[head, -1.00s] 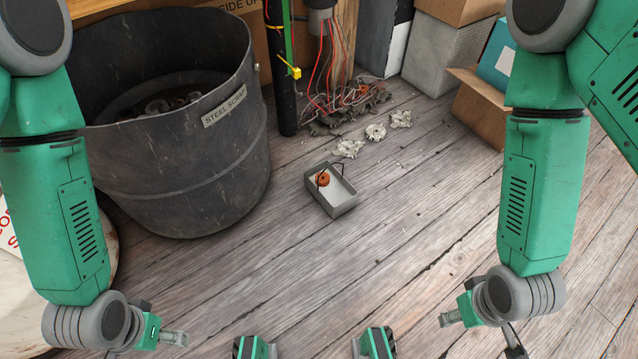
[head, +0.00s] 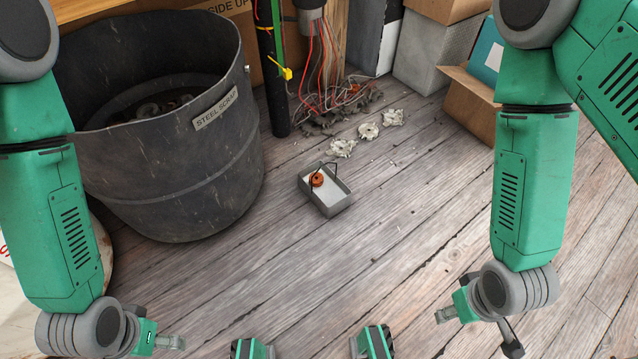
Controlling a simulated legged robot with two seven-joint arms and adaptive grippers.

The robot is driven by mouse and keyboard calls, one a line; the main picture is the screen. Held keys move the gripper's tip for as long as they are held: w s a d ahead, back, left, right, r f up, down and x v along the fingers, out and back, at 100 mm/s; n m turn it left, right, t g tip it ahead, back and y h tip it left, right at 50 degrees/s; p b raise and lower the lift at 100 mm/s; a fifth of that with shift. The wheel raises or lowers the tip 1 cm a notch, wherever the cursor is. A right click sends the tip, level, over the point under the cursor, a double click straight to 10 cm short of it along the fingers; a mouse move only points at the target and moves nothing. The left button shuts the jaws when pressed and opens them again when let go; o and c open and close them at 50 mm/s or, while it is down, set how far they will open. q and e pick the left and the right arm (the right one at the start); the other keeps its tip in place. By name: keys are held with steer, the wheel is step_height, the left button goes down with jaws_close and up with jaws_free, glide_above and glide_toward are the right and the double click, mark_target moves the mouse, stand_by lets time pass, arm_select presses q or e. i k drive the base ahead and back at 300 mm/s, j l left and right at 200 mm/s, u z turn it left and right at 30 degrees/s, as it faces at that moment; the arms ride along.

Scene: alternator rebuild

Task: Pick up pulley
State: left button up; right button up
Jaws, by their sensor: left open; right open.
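I cannot identify a pulley with certainty. A small rust-orange round part (head: 317,180) lies in an open grey tray (head: 336,209) on the plank floor, near the middle of the head view. A thin dark bent handle or wire rises from the tray beside it. My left gripper (head: 172,342) is open at the lower left, well short of the tray. My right gripper (head: 446,314) is open at the lower right, also apart from the tray. Both grippers show only partly, and I see nothing held in either.
A large dark bin (head: 185,190) labelled steel scrap stands at the left. Several pale metal pieces (head: 368,131) lie behind the tray, near tangled wires (head: 335,95) and a black post (head: 273,95). Cardboard boxes (head: 470,105) stand at the back right. Floor in front of the tray is clear.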

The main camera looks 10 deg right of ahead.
mark_target(318, 178)
steer(key=i+l, duration=0.15)
steer(key=i, duration=0.3)
steer(key=i+l, duration=0.2)
steer(key=i, duration=0.2)
steer(key=i+l, duration=0.15)
steer(key=i, duration=0.3)
steer(key=i+l+z, duration=0.1)
steer(key=i, duration=0.35)
steer(key=l, duration=0.1)
